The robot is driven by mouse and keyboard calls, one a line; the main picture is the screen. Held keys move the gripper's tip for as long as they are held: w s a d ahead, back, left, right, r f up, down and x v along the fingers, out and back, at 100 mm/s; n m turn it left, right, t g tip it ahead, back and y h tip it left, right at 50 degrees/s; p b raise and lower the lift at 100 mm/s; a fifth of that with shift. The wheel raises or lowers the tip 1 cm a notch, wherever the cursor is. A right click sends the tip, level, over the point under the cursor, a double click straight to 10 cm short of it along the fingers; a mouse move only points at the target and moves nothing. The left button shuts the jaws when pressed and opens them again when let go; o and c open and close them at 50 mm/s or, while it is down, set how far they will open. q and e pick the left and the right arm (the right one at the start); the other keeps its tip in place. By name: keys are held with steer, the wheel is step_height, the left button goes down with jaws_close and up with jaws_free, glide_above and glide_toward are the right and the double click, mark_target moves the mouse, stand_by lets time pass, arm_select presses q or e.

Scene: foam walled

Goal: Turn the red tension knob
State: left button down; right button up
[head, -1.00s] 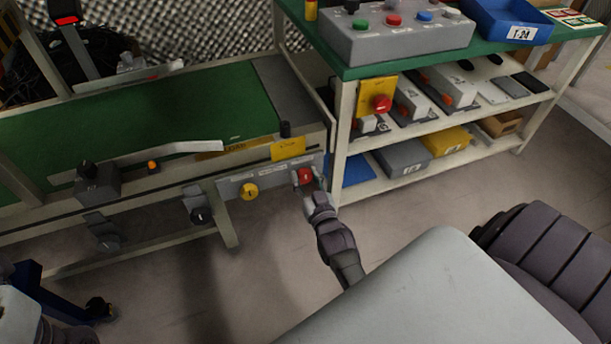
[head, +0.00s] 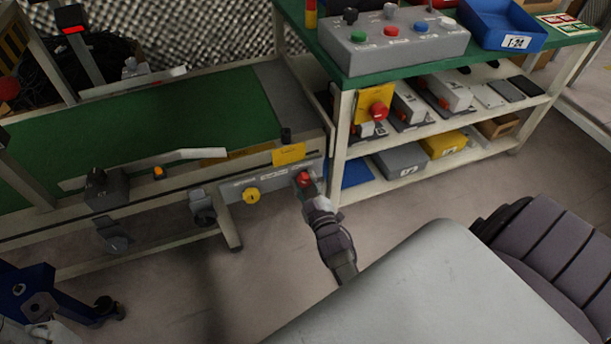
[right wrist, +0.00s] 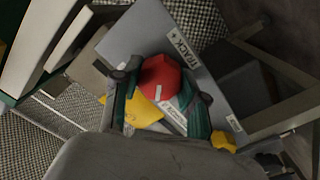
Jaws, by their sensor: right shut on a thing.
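The red tension knob (head: 304,179) sits on the grey panel at the right end of the conveyor's front rail. In the right wrist view the knob (right wrist: 160,77) is large, with a white mark on its face. My right gripper (head: 308,184) is at the knob, and its fingers hide part of it in the head view. In the right wrist view the gripper (right wrist: 162,100) has one finger on each side of the knob and is shut on it. My left gripper is not clearly in view.
A yellow knob (head: 251,196) is left of the red one on the panel. A yellow tag (head: 288,154) hangs above. A green-topped shelf unit (head: 341,150) stands close on the right, with a red button on a yellow box (head: 377,109). Floor in front is clear.

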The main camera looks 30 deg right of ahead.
steer(key=shift+r, duration=0.1)
stand_by(0.4)
steer(key=o, duration=1.1)
steer(key=shift+o, duration=0.2)
step_height(320, 180, up, 10)
steer(key=shift+f, duration=0.1)
